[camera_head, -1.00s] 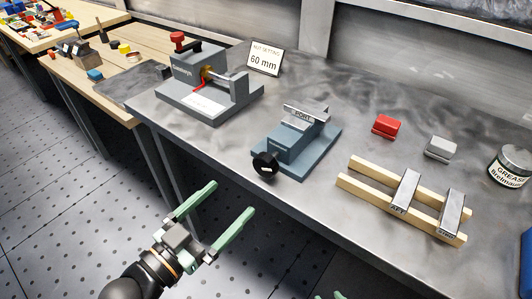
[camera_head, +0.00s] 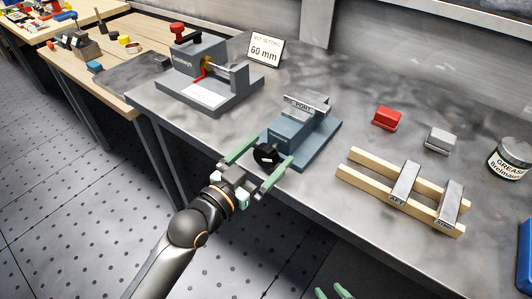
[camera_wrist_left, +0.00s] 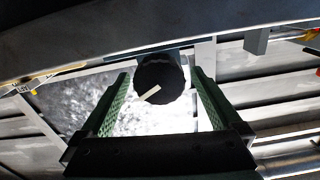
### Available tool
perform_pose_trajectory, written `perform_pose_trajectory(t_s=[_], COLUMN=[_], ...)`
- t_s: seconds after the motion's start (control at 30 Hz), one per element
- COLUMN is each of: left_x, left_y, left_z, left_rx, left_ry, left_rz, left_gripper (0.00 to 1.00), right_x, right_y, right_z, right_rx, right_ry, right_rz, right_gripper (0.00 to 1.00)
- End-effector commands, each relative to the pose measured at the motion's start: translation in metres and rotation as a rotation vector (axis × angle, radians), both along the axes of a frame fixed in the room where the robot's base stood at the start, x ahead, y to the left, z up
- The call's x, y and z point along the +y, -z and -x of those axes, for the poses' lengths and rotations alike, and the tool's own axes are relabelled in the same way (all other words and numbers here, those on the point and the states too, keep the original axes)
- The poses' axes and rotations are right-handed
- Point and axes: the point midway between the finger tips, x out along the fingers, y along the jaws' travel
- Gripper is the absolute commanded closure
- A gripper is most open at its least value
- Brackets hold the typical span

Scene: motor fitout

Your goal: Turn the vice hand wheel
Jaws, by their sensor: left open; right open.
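The blue-grey vice (camera_head: 300,134) stands on the metal bench, with a plate marked PORT on its top. Its black hand wheel (camera_head: 266,154) faces the bench's front edge. My left gripper (camera_head: 260,158) is open, with one green finger on each side of the hand wheel. In the left wrist view the round black wheel (camera_wrist_left: 160,82), with a pale mark on its face, sits between the fingertips, with a gap visible on both sides. My right gripper (camera_head: 332,292) shows only as green fingertips at the bottom edge, apart from the vice.
A grey gauge device with a red knob (camera_head: 177,28) stands left, by a 60 mm sign (camera_head: 265,50). Right are wooden rails (camera_head: 360,180) bearing metal bars, a red block (camera_head: 387,117), a grey block (camera_head: 440,139) and a grease tin (camera_head: 510,158).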

Motion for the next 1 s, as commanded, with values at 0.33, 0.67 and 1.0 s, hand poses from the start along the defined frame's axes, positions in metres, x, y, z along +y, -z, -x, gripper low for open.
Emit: perform_pose_trajectory(t_s=[0.33, 0.67, 1.0], left_x=[-0.0009, -0.0007, -0.0006], left_y=[0.0000, 0.0001, 0.0002], left_z=[-0.0009, -0.0008, -0.0007], left_rx=[0.001, 0.000, 0.000], left_ry=[0.000, 0.000, 0.000], left_rz=[0.001, 0.000, 0.000], left_gripper=[0.09, 0.46, 0.84], right_x=[0.0000, 0.0001, 0.0003], right_y=[0.0001, -0.0002, -0.0005], right_z=[0.0001, 0.0000, -0.0003], right_rx=[0.000, 0.000, -0.001], right_ry=[0.001, 0.001, 0.001], right_rz=[-0.001, -0.001, -0.001], right_gripper=[0.50, 0.50, 0.50])
